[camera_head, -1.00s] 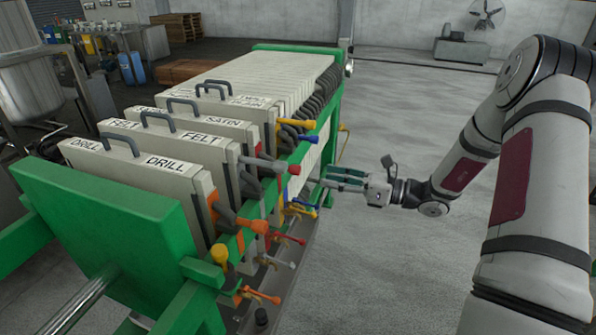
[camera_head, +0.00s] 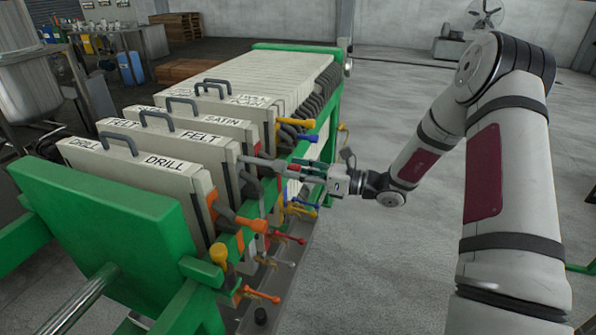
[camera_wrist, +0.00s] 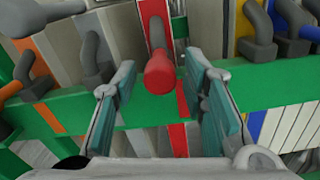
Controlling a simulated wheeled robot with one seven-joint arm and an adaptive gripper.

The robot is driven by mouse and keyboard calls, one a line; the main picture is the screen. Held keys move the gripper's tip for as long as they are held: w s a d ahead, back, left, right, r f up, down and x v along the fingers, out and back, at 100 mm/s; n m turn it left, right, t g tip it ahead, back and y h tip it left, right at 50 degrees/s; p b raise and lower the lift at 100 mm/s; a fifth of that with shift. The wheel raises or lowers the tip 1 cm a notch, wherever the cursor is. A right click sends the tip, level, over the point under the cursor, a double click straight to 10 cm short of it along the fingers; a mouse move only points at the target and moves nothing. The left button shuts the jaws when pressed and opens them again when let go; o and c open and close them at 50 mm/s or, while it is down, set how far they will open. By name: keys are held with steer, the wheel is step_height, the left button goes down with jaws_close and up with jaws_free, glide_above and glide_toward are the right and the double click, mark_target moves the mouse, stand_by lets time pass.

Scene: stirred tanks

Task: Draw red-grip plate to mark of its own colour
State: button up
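The red grip (camera_wrist: 160,70) in the wrist view points toward me, between my two open fingers, and no finger visibly touches it. A red mark (camera_wrist: 182,100) shows on the green rail (camera_wrist: 145,112), just below and right of the grip. My gripper (camera_head: 290,170) reaches in from the right at the grip's height in the head view, partly hiding the grip. It also shows open and empty in the wrist view (camera_wrist: 160,85).
The DRILL plate (camera_head: 140,180) stands in front, with an orange grip (camera_head: 258,225) nearby. Lower coloured levers (camera_head: 285,240) stick out under the rail.

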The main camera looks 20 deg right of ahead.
jaws_close()
steer(key=shift+w+d, duration=0.75)
steer(key=shift+w, duration=0.2)
steer(key=shift+o, duration=1.7)
jaws_free()
steer(key=shift+f, duration=0.15)
steer(key=shift+s, duration=0.1)
